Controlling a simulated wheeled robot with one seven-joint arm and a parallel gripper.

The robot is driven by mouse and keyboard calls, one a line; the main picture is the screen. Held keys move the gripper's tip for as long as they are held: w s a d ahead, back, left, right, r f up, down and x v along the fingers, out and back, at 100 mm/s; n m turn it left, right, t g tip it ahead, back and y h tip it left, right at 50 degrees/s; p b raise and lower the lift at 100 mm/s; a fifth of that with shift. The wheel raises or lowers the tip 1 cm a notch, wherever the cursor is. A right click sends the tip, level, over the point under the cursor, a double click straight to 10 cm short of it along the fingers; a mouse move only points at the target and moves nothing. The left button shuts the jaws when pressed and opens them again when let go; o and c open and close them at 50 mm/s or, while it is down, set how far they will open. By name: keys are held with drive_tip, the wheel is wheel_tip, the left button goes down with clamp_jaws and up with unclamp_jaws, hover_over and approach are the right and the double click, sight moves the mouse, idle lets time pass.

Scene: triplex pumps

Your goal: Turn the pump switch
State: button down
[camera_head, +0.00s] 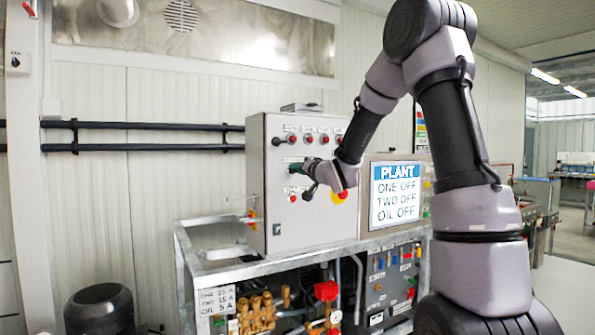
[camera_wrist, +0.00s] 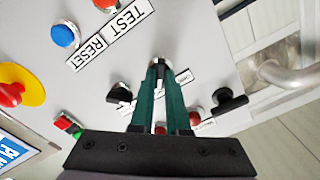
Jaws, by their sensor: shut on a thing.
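The grey control box (camera_head: 270,235) stands on a metal frame, its front carrying switches, lamps and buttons. My gripper (camera_head: 292,168) reaches its left middle part from the right. In the wrist view my gripper (camera_wrist: 158,75) has its two green fingers drawn together at the tips, shut on a small dark switch knob (camera_wrist: 158,62) on the panel. The fingers hide most of this knob, and its label is not readable. Another black switch (camera_wrist: 118,94) sits beside the fingers, and a black lever handle (camera_wrist: 230,100) is on the other side.
A red stop button on yellow (camera_wrist: 12,92) and a blue button (camera_wrist: 65,36) are nearby on the panel. The screen (camera_head: 395,195) reads PLANT, ONE OFF, TWO OFF, OIL OFF. A metal pipe (camera_wrist: 285,78) shows beyond the panel edge. Pipes and brass fittings (camera_head: 257,314) lie below.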

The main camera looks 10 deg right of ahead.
drive_tip(key=shift+s+a+n, duration=0.1)
drive_tip(key=shift+n, duration=3.95)
drive_tip(key=shift+a+n, duration=0.1)
drive_tip(key=shift+n, duration=3.95)
drive_tip(key=c, duration=0.9)
unclamp_jaws()
